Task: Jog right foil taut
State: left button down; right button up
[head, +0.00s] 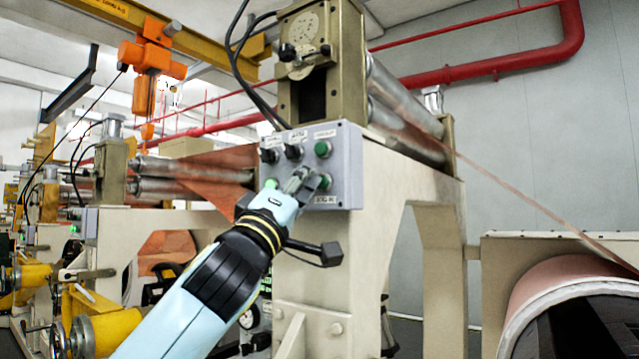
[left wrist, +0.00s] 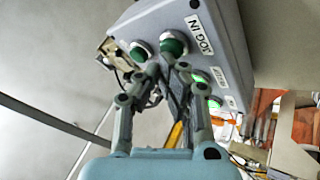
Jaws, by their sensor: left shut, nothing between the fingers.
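A grey control box (head: 345,172) is on the machine frame, with green buttons, black knobs and white labels. One green button (head: 323,181) sits above the JOG IN label (head: 327,199); it also shows in the left wrist view (left wrist: 173,44). My left gripper (head: 312,179) is shut and empty, its fingertips (left wrist: 167,67) at this button. I cannot tell whether they touch it. The right copper foil (head: 540,210) runs as a straight, narrow band from the rollers (head: 400,105) down to a large copper roll (head: 575,285). My right gripper is out of view.
Another foil web (head: 215,172) passes rollers on the left. The pale machine frame (head: 355,260) stands below the box. An orange hoist (head: 150,60) hangs at upper left, and a red pipe (head: 500,65) runs along the back wall.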

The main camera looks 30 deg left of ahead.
pick_arm(q)
jog(key=shift+s+b, duration=0.35)
jog(key=shift+s, duration=0.4)
jog(key=s+b, duration=0.2)
jog(key=s, duration=0.1)
jog(key=s+b, duration=0.1)
jog(key=s, duration=0.1)
jog(key=shift+a, duration=0.25)
